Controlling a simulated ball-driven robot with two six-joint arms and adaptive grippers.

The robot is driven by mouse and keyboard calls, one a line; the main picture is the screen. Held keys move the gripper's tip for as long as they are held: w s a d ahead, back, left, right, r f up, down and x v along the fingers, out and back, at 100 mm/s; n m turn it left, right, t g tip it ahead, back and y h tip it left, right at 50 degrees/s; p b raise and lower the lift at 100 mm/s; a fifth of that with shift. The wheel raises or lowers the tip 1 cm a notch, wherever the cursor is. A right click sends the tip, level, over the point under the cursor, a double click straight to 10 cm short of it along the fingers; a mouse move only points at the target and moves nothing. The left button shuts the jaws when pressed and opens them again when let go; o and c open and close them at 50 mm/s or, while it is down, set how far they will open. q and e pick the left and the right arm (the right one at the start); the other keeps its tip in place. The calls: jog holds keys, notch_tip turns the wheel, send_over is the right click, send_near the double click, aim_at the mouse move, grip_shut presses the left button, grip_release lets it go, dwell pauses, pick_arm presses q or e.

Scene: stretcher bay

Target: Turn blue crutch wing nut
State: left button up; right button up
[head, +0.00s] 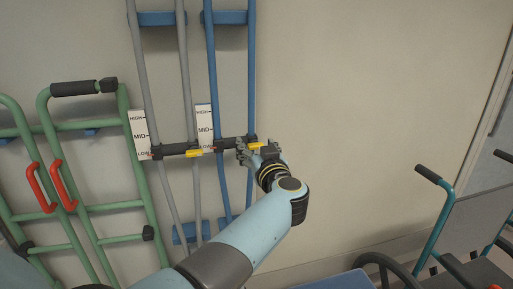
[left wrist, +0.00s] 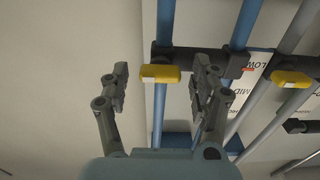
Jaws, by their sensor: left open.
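The blue crutch (head: 213,75) hangs upright on the wall, with a black crossbar (head: 232,143) across its two tubes. Its yellow wing nut (head: 255,145) sits on the bar by the right tube; in the left wrist view the nut (left wrist: 160,73) appears between my fingers, with a gap on each side. My left gripper (head: 259,150) is open and empty in front of the nut, partly covering the bar's end. I cannot tell how far the fingertips are from the bar. My right gripper is out of view.
A grey crutch (head: 184,75) with its own yellow wing nut (head: 194,153) hangs just left. White HIGH/MID/LOW scale cards (head: 204,118) stand beside the bars. A green walker frame (head: 105,205) is at left, a teal wheeled chair (head: 440,215) at lower right. The wall to the right is clear.

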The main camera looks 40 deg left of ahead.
pick_arm(q)
jog(key=shift+c, duration=1.4)
jog(key=c, duration=0.9)
jog(key=shift+n, duration=0.3)
jog(key=shift+n+p, duration=0.45)
jog(key=shift+n, duration=0.45)
jog(key=n, duration=0.3)
jog(key=shift+s+n, duration=0.1)
jog(key=shift+n, duration=0.2)
jog(key=n, duration=0.3)
jog(key=shift+f+n, duration=0.15)
jog(key=shift+n, duration=0.15)
jog(key=n+b, duration=0.1)
jog(key=n, duration=0.2)
jog(key=shift+n, duration=0.3)
jog(key=n+b, duration=0.1)
jog(key=n, duration=0.2)
jog(key=shift+f+n, duration=0.15)
jog(key=shift+n, duration=0.15)
jog(key=n+b, duration=0.3)
jog(key=n, duration=0.2)
jog(key=shift+n, duration=0.4)
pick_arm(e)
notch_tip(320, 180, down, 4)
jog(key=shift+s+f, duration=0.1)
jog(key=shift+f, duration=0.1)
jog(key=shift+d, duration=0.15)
